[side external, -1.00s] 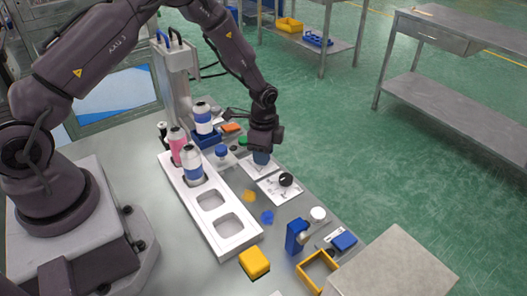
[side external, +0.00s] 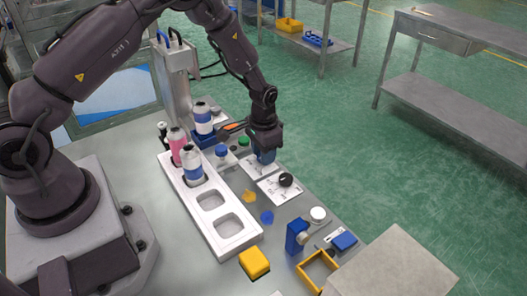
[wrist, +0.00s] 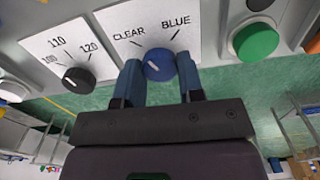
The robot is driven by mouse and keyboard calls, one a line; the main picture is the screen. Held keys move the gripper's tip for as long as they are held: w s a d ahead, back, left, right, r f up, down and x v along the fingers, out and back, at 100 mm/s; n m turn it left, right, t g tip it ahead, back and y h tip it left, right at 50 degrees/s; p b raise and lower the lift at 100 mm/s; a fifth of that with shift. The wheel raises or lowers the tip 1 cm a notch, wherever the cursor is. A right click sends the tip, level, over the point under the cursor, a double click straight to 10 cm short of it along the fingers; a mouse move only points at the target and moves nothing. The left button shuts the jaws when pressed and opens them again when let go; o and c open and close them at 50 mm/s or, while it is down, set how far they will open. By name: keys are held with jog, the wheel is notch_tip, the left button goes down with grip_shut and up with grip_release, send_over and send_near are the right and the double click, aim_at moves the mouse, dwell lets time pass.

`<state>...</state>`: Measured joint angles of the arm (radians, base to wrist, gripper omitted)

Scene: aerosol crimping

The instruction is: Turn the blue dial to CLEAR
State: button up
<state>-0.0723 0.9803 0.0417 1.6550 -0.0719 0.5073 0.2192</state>
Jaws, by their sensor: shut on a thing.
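The blue dial (wrist: 159,64) sits on a white plate marked CLEAR at left and BLUE at right in the wrist view. A short white mark shows on the left half of its face, on the CLEAR side; its exact aim is hard to tell. My gripper (wrist: 159,75) has its two blue fingers on either side of the dial, shut on it. In the side view my gripper (side external: 264,156) is down at the white dial plate (side external: 254,172), and the dial itself is hidden there.
A black dial (wrist: 78,80) on a plate marked 100, 110 and 120 is to the left in the wrist view. A green button (wrist: 256,41) is to the right. A white tray (side external: 222,240) holding bottles lies left of my gripper in the side view.

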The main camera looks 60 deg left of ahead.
jog(key=shift+n, duration=2.2)
jog(key=o, duration=0.9)
notch_tip(320, 180, up, 13)
jog(key=shift+r, duration=0.1)
